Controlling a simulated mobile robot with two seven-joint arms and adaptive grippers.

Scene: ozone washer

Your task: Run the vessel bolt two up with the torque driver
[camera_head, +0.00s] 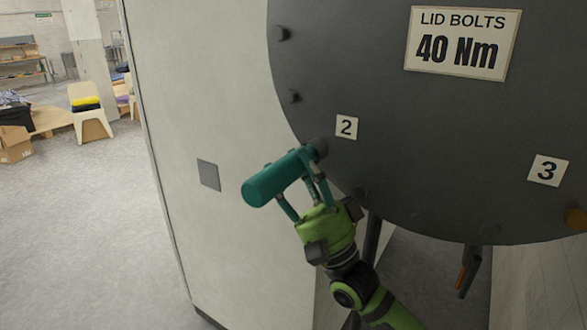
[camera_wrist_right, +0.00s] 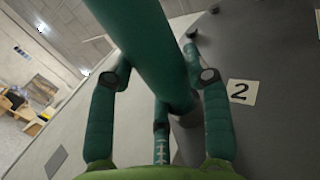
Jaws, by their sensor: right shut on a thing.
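My right gripper (camera_head: 300,185) is shut on the torque driver (camera_head: 270,181), a teal cylinder. The driver's dark nose meets the rim of the dark round vessel lid (camera_head: 420,130) beside the label "2" (camera_head: 347,127). Bolt two is hidden behind the nose, so I cannot tell how it is seated. The right wrist view shows the driver (camera_wrist_right: 150,50) between the green fingers (camera_wrist_right: 160,110), with the label "2" (camera_wrist_right: 242,92) to the right. My left gripper is not in view.
A sign reading "LID BOLTS 40 Nm" (camera_head: 462,42) is on the lid. Other bolts (camera_head: 283,33) sit along the rim, and label "3" (camera_head: 547,170) is to the right. A pale panel (camera_head: 215,110) stands left of the lid. The floor at left (camera_head: 90,220) is clear.

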